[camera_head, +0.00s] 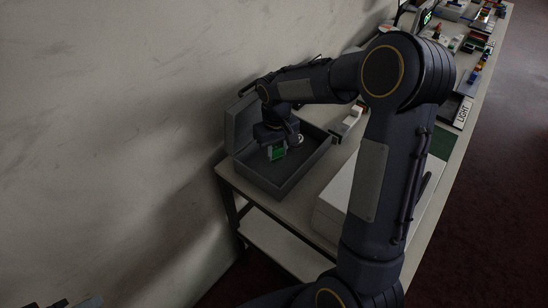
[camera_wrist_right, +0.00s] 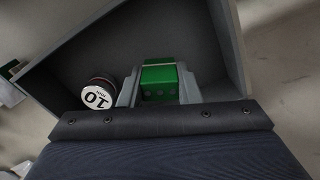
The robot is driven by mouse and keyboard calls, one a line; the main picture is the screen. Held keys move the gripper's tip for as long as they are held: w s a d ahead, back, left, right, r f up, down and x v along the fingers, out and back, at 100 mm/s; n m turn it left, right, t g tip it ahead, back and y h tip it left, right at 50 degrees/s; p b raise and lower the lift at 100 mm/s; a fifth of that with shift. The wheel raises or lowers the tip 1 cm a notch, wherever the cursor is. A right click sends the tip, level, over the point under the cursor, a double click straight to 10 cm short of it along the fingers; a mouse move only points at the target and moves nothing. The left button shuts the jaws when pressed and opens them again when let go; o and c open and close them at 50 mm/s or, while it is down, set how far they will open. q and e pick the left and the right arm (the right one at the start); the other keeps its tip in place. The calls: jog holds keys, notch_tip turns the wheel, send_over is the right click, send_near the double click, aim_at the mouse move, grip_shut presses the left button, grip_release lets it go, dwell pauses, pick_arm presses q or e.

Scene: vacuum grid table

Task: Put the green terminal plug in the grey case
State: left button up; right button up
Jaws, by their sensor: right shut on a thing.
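My right gripper (camera_head: 275,150) reaches down over the open grey case (camera_head: 268,185) at the table's near left end. It is shut on the green terminal plug (camera_head: 277,153). In the right wrist view the plug (camera_wrist_right: 160,82) sits between the two light fingers, with its row of small holes showing. The plug is within the case's outline; I cannot tell whether it touches the case floor. The case (camera_wrist_right: 215,50) has its lid raised on the wall side. A dark part of my left arm or gripper shows at the bottom left edge.
A white box (camera_head: 338,195) stands right of the case. Several small parts and trays line the table farther back. A pale wall rises close on the left.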

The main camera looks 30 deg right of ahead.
aim_at(274, 159)
jog(key=shift+w+a+f, duration=0.1)
jog(key=shift+a+f, duration=0.05)
jog(key=shift+f, duration=0.85)
jog(key=shift+w+a+f, duration=0.1)
jog(key=shift+a+f, duration=0.05)
jog(key=shift+f, duration=0.8)
jog(key=shift+f, duration=0.2)
jog(key=o, duration=1)
jog(key=shift+c, duration=0.2)
jog(key=shift+r, duration=0.2)
